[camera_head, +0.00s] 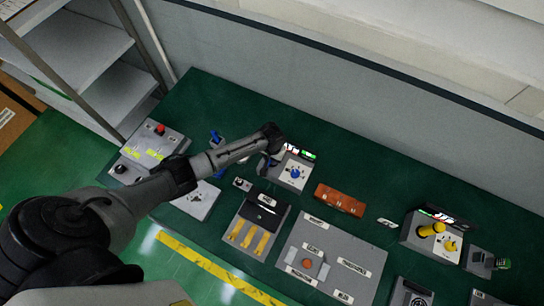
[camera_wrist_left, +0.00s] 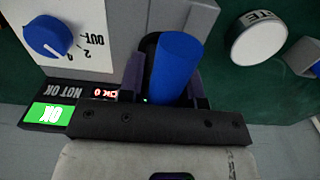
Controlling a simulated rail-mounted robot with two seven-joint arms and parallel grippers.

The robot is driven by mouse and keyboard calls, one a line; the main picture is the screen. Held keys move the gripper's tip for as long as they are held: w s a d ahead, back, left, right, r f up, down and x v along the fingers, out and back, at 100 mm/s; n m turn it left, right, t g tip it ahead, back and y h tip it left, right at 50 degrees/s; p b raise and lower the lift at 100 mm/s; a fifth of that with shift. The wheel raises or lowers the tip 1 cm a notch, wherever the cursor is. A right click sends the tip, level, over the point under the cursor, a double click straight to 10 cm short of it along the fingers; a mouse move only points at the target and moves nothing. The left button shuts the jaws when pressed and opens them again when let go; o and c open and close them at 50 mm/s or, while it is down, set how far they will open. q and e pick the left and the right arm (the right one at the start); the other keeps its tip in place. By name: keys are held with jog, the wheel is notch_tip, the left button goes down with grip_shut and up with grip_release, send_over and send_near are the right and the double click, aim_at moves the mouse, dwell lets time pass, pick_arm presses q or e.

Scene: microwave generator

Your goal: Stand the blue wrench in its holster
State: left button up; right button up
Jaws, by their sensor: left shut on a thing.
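My left gripper (camera_head: 272,148) is beside the box with the blue knob, near the back of the green table. In the left wrist view, my left gripper (camera_wrist_left: 166,92) is shut on a smooth blue rounded handle (camera_wrist_left: 174,62), which I take to be the blue wrench. The rest of the wrench is hidden from the wrist camera, and the gripper and arm cover it in the head view. I cannot pick out the wrench's holster for certain. A small blue thing (camera_head: 216,140) shows behind my left forearm; its kind is unclear. My right gripper is out of view.
A box with a blue knob (camera_head: 294,172) and lit green display (camera_head: 302,152) is close to the gripper; the knob (camera_wrist_left: 48,36) fills the wrist view's upper left. A white round button (camera_wrist_left: 257,38) is right. An orange-brown block (camera_head: 340,200) and several panels cover the table.

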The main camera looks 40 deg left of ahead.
pick_arm(q)
jog(key=o, duration=1.1)
notch_tip(320, 180, up, 14)
